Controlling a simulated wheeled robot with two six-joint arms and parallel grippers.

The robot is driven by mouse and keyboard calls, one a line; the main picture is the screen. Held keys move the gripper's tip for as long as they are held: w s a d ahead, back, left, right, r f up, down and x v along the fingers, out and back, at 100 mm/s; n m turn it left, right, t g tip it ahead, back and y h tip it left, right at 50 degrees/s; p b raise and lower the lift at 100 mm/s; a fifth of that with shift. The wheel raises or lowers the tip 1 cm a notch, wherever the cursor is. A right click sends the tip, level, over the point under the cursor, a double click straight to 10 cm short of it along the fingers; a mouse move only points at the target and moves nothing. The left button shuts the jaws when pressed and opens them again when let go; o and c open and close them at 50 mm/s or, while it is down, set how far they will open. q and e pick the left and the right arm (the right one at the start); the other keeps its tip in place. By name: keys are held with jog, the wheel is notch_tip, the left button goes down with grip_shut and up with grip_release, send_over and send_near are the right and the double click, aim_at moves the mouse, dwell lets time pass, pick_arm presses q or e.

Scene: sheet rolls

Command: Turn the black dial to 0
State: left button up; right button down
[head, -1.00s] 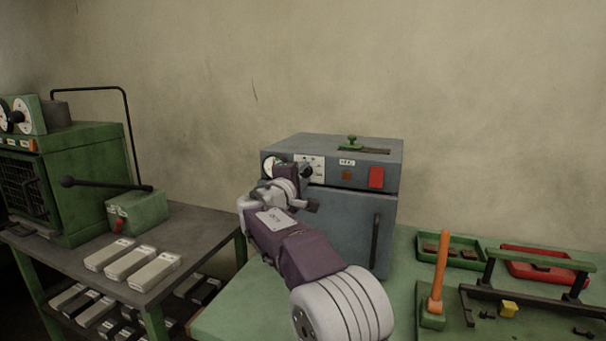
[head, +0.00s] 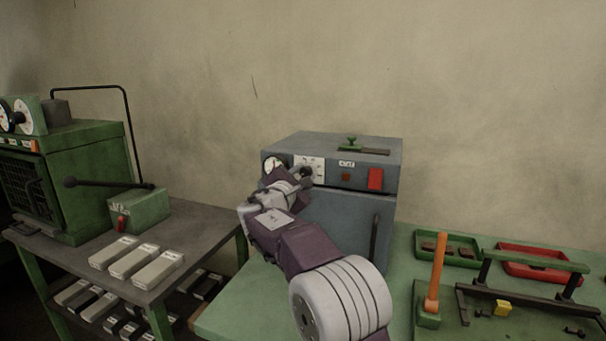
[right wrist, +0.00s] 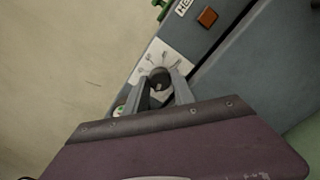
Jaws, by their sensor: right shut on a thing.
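The black dial (head: 306,171) is on a white scale plate (head: 316,165) on the front panel of the grey oven-like cabinet (head: 340,212). In the right wrist view the dial (right wrist: 160,77) sits between the two grey fingers of my right gripper (right wrist: 161,86), which is shut on it. In the head view my right gripper (head: 302,178) reaches the dial from the lower left and hides part of it. The marks on the plate (right wrist: 170,60) are too small to read, and I cannot tell where the dial points. My left gripper is not in view.
A round white gauge (head: 271,164) is left of the dial. A red switch (head: 376,179) and a small red-brown square (head: 346,177) are to its right. The green bench (head: 235,310) holds trays and an orange-handled tool (head: 437,270) at the right.

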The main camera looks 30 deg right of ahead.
jog(key=shift+f, duration=0.1)
dwell(0.3)
jog(key=c, duration=1.1)
grip_release()
jog(key=shift+o, duration=0.2)
jog(key=v, duration=0.9)
